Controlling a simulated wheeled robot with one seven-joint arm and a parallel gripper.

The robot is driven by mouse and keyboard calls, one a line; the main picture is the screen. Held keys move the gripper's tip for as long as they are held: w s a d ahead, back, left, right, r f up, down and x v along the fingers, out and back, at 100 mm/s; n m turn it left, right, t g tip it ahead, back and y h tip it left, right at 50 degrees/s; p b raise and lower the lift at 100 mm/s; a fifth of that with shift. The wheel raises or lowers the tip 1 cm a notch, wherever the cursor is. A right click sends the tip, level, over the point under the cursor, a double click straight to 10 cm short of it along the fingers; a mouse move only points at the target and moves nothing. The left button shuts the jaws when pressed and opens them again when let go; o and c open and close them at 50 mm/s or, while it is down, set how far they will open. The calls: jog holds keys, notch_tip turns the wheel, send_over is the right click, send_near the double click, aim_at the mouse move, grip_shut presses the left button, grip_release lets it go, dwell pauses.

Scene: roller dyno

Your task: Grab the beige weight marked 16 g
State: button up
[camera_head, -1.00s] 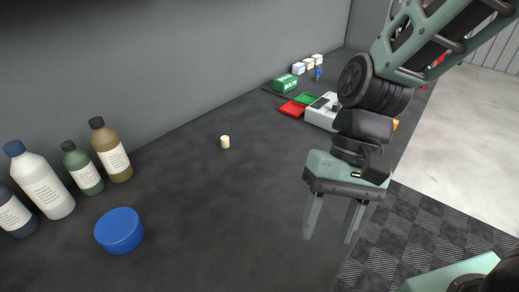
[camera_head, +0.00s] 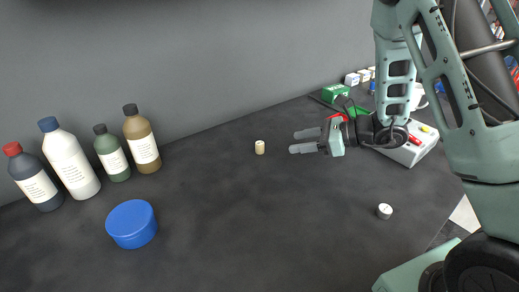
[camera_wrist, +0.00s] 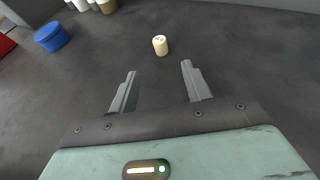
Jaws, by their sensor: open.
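The beige weight (camera_head: 260,147) is a small upright cylinder standing alone on the dark bench in the head view. In the wrist view the beige weight (camera_wrist: 160,45) stands beyond my fingertips, roughly between their lines, with a mark on top too small to read surely. My gripper (camera_head: 299,141) is to the right of the weight in the head view, with its two fingers pointing left toward it. In the wrist view my gripper (camera_wrist: 158,70) is open, with nothing between the fingers. A gap separates the fingertips from the weight.
A blue round tub (camera_head: 131,224) and several bottles (camera_head: 70,165) stand at the left. A small silvery cylinder (camera_head: 384,211) stands at the right. A light grey device (camera_head: 408,150) and a green box (camera_head: 335,93) lie behind my arm. The bench around the weight is clear.

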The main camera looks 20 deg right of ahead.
aim_at(265, 153)
jog(key=x, duration=0.5)
jog(key=shift+a+f, duration=0.1)
jog(key=shift+a, duration=0.05)
jog(key=shift+p+x, duration=0.35)
jog(key=shift+x, duration=2.45)
jog(key=shift+w+r, duration=0.15)
jog(key=shift+r, duration=0.05)
jog(key=c, duration=1.1)
